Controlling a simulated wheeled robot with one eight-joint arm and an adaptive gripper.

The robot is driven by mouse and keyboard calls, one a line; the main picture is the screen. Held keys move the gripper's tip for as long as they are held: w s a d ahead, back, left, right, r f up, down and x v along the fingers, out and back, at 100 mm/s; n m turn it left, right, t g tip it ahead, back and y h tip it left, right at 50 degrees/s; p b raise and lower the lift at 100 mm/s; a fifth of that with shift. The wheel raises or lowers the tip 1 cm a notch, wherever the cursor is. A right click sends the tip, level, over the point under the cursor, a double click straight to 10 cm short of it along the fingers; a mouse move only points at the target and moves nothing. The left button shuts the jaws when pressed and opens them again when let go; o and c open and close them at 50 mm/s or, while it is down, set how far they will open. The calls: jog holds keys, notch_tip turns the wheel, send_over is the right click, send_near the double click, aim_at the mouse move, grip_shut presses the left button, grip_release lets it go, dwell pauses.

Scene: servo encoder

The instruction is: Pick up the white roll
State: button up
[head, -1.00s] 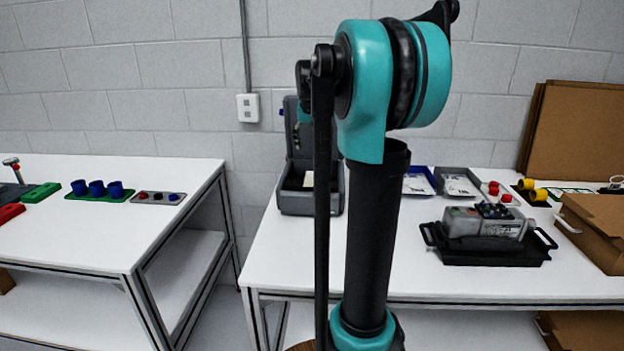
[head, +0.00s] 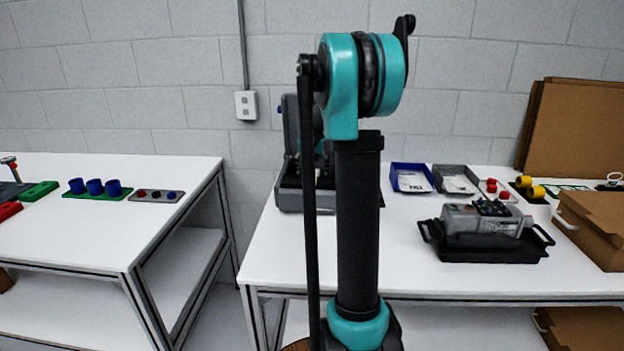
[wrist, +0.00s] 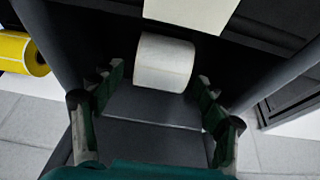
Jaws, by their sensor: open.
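The white roll (wrist: 165,62) shows in the wrist view, lying on its side in a dark grey housing (wrist: 150,108). My gripper (wrist: 161,80) is open, with one finger to the left of the roll and one to the right. The roll lies just beyond and between the fingertips, and I see no finger touching it. In the head view the roll cannot be seen. The grey opened device (head: 288,190) stands at the left of the right table, partly hidden by my arm.
A yellow roll (wrist: 18,52) lies left of the housing in the wrist view. The housing's dark side walls stand close around my fingers. On the right table (head: 400,280) are a blue tray (head: 411,178), a black tray (head: 480,250) with a grey device, and a cardboard box (head: 592,225).

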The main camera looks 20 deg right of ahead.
jog(key=shift+w+f, duration=0.15)
jog(key=shift+f, duration=0.3)
jog(key=c, duration=1.3)
jog(key=shift+r, duration=0.15)
